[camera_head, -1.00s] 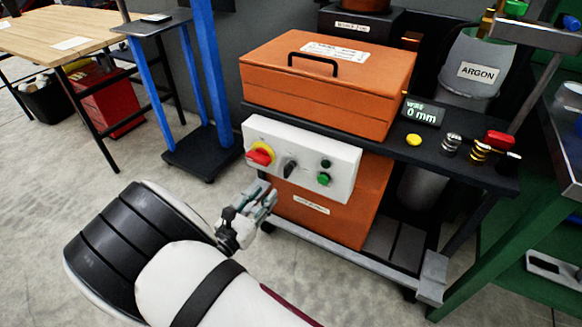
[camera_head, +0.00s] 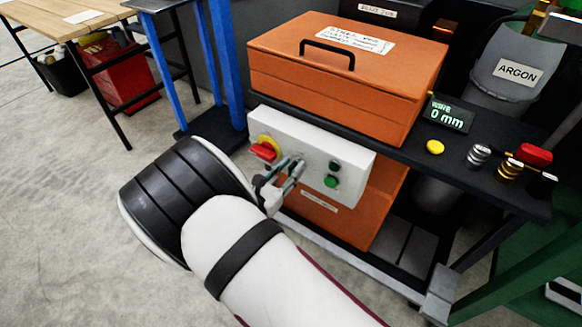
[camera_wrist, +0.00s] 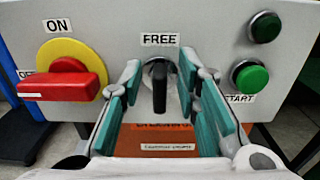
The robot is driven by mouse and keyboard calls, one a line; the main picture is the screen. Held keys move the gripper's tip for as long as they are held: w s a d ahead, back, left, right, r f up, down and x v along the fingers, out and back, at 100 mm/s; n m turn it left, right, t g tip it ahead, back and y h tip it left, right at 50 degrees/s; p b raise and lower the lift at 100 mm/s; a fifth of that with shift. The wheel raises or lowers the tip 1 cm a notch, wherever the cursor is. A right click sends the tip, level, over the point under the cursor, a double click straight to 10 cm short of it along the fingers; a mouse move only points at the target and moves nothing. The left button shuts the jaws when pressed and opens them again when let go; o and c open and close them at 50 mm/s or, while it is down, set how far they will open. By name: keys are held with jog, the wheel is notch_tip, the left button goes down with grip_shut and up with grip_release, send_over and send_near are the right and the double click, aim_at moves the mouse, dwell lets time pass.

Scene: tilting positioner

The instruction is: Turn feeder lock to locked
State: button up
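The feeder lock is a black knob (camera_wrist: 159,84) on the white control panel (camera_wrist: 215,35), seen in the wrist view. Its handle stands upright under a label reading FREE (camera_wrist: 160,39). My gripper (camera_wrist: 158,85) is open, with its teal finger pads to the left and right of the knob. I see space between each pad and the knob. In the head view my gripper (camera_head: 291,170) is in front of the panel (camera_head: 345,162) and hides the knob.
A red rotary switch on yellow (camera_wrist: 70,80) sits left of the knob, by an ON label. A dark green button (camera_wrist: 264,27) and a green START button (camera_wrist: 250,76) sit to the right. An orange box (camera_head: 345,75) stands above the panel. A display (camera_head: 447,113) reads 0 mm.

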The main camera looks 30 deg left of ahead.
grip_shut()
jog(key=shift+m, duration=0.4)
jog(key=shift+s+d+f+m+b, duration=0.1)
jog(key=shift+d+f+m+b, duration=0.2)
jog(key=shift+m+b, duration=2.05)
jog(key=shift+d+f+m+b, duration=0.3)
jog(key=shift+m+b, duration=1)
jog(key=shift+m, duration=2.1)
jog(key=shift+s+d+f+m+b, duration=0.1)
jog(key=shift+d+f+m+b, duration=0.2)
jog(key=shift+m+b, duration=2.05)
jog(key=shift+a+m+p, duration=0.1)
jog(key=shift+m+p, duration=0.3)
jog(key=shift+m, duration=0.2)
jog(key=shift+o, duration=1.1)
grip_release()
